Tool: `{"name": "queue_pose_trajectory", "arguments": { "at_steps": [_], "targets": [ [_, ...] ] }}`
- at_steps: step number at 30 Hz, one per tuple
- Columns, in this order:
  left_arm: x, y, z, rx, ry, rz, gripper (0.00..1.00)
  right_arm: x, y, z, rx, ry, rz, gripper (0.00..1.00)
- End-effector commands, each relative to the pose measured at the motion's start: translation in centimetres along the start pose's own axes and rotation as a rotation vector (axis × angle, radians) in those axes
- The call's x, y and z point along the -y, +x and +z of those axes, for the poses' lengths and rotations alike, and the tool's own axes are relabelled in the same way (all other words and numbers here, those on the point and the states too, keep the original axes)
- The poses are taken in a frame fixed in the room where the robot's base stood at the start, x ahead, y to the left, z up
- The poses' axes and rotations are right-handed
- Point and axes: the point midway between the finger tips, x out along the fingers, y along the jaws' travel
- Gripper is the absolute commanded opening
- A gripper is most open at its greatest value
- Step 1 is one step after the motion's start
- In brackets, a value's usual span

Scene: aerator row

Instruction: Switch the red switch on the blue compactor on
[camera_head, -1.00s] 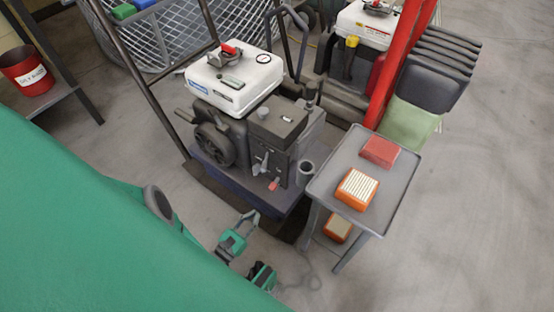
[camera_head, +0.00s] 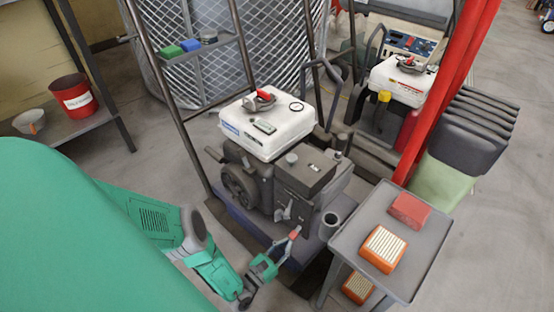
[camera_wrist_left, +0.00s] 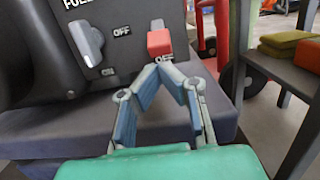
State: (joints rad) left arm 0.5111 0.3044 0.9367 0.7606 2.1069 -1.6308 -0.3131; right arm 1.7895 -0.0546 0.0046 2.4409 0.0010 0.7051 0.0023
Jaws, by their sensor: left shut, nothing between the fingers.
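The compactor (camera_head: 264,212) stands on a dark blue base in the middle of the head view, with a white tank on top. Its red switch (camera_head: 294,234) is on the front face; in the left wrist view the red switch (camera_wrist_left: 159,42) is beside a grey lever (camera_wrist_left: 87,42) with OFF above and ON below. A label under the red switch is partly covered by my fingertips. My left gripper (camera_head: 286,246) is shut and empty; in the wrist view its tips (camera_wrist_left: 160,67) meet just below the red switch. Contact cannot be told. My right gripper is not in view.
A grey side table (camera_head: 425,262) with red and orange boxes stands close to the right of the compactor. A red post (camera_head: 450,90) and another white-tanked machine (camera_head: 400,82) are behind. A shelf with a red bucket (camera_head: 74,96) is at the far left.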

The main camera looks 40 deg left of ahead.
Motion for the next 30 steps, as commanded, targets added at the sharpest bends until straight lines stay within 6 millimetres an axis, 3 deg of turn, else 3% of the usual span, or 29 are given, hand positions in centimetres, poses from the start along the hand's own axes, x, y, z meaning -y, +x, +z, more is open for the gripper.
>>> {"name": "queue_pose_trajectory", "arguments": {
  "at_steps": [7,19,30],
  "targets": [
    [0.0,1.9,0.0,-0.001,0.0,-0.001,0.0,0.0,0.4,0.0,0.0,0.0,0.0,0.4],
    [0.0,2.0,0.1,-0.007,0.0,0.0,0.0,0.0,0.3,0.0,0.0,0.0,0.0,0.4],
    [-0.1,1.9,0.4,-0.103,0.0,0.0,0.0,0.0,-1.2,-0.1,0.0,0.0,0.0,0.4]
  ]
}}
